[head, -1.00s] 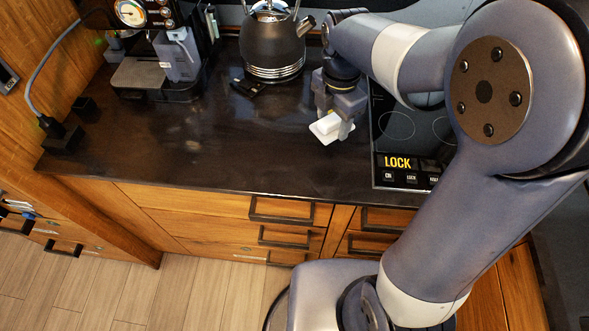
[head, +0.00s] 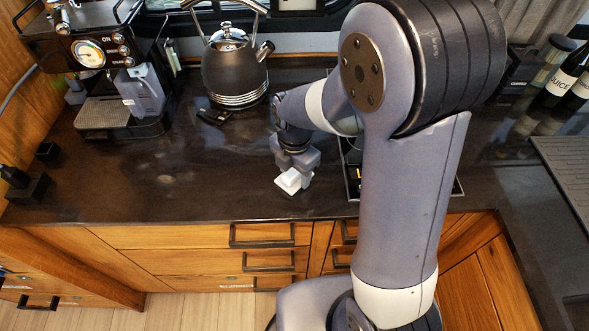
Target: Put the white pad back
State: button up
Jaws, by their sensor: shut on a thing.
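The white pad (head: 290,181) is a small pale block near the front of the dark counter, just left of the cooktop. My gripper (head: 297,174) points down over it and is shut on it. The fingers partly hide the pad's back side. I cannot tell whether the pad touches the counter or is just above it.
A dark kettle (head: 234,72) stands at the back, with a small black object (head: 214,116) in front. A coffee machine (head: 117,93) is at the left. The cooktop (head: 352,176) is mostly hidden by my arm. Bottles (head: 564,76) stand at far right.

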jog(key=shift+f, duration=0.2)
jog(key=o, duration=1)
jog(key=shift+r, duration=0.1)
notch_tip(320, 180, up, 12)
jog(key=shift+r, duration=0.2)
jog(key=shift+f, duration=0.1)
jog(key=shift+f, duration=4.25)
